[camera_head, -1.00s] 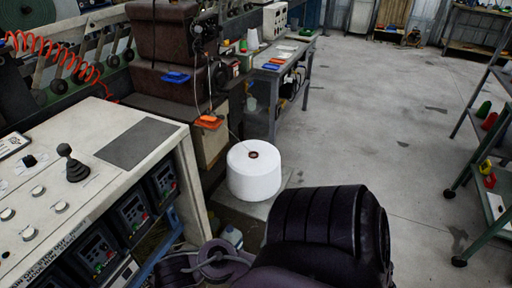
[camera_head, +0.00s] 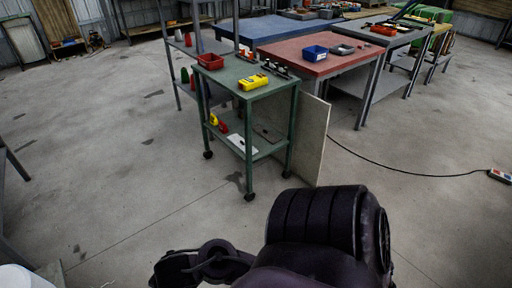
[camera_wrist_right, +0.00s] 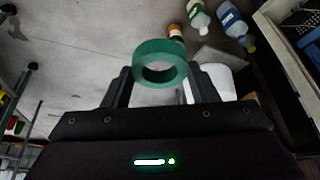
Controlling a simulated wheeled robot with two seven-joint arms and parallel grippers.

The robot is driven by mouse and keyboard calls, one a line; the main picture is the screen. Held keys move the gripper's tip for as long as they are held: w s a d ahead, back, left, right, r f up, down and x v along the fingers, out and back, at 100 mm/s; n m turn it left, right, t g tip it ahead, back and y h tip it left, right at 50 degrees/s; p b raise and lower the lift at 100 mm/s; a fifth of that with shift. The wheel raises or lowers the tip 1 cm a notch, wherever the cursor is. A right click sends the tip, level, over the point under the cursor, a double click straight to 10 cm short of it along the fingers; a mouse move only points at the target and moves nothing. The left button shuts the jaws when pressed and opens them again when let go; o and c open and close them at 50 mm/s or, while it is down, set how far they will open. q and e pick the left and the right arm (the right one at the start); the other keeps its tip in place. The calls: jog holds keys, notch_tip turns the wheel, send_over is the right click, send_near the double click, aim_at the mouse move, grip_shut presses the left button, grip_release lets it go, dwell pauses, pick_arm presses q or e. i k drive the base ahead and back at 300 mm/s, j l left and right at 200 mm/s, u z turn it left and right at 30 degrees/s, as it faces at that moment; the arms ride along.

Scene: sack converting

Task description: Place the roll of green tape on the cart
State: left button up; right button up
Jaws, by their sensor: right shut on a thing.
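The roll of green tape (camera_wrist_right: 160,76) is held between the fingers of my right gripper (camera_wrist_right: 160,88), seen in the right wrist view. The gripper is shut on it, and the hole of the ring faces the camera. The green cart (camera_head: 246,92) stands on the floor ahead in the head view, with a top shelf, a lower shelf and wheels. On its top are a red bin (camera_head: 211,61), a yellow item (camera_head: 254,82) and several small dark tools. My right gripper and the tape are out of the head view. My left gripper is not in view.
A pale board (camera_head: 309,140) leans at the cart's right side. A black cable (camera_head: 400,170) crosses the floor to a power strip (camera_head: 499,176). Floor before the cart is clear.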

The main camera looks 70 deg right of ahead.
aim_at(229, 75)
jog(key=i+l+z, duration=1.2)
jog(key=i+z, duration=0.35)
jog(key=i, duration=0.1)
